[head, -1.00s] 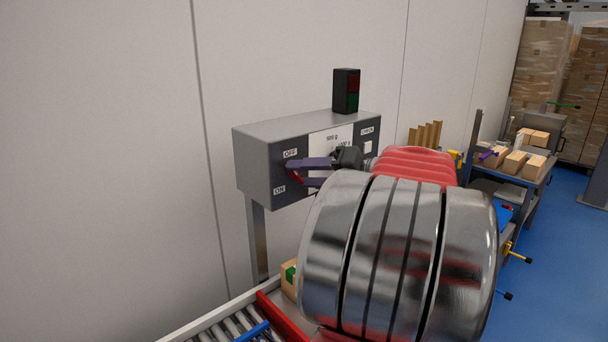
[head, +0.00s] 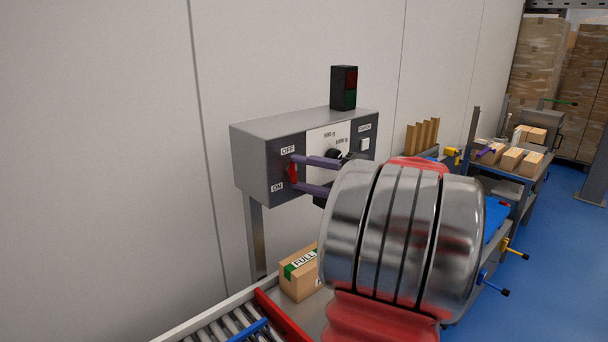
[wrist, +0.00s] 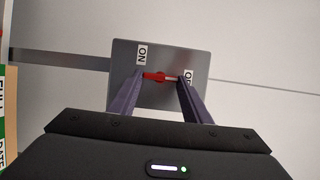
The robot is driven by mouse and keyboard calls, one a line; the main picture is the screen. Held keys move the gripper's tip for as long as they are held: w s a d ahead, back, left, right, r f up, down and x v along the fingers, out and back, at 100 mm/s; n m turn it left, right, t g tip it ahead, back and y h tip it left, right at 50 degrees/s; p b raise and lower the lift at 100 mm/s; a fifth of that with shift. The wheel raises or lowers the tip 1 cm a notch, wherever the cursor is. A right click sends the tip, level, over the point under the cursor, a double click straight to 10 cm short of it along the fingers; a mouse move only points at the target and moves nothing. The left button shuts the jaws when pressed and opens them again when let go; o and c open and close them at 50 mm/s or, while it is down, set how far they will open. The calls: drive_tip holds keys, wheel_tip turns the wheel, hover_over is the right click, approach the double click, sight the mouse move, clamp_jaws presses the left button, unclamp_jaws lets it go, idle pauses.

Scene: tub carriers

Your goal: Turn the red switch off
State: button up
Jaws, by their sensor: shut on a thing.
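The red switch (head: 293,173) is on the dark left panel of a grey control box (head: 262,132), between an OFF label above and an ON label below. My gripper (head: 295,170) reaches it from the right, with one purple finger above and one below. In the wrist view, the red switch (wrist: 154,76) lies between the two fingertips of my gripper (wrist: 161,79), its red part toward the ON side. My gripper is shut on the switch. My arm hides part of the box's lower right.
A black signal light (head: 344,88) stands on the box. A carton marked FULL (head: 299,275) sits below it, beside a roller conveyor (head: 222,329) with a red bar. A bench with small boxes (head: 512,159) is at the right, with blue floor (head: 555,250) clear beside it.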

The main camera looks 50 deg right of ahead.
drive_tip(key=shift+d+f, duration=0.15)
drive_tip(key=shift+f, duration=0.05)
drive_tip(key=o, duration=1)
drive_tip(key=shift+r, duration=0.1)
drive_tip(key=shift+o, duration=0.2)
drive_tip(key=shift+s, duration=0.1)
drive_tip(key=s+d, duration=0.2)
drive_tip(key=s, duration=1.1)
drive_tip(key=shift+s, duration=0.25)
drive_tip(key=shift+w, duration=0.1)
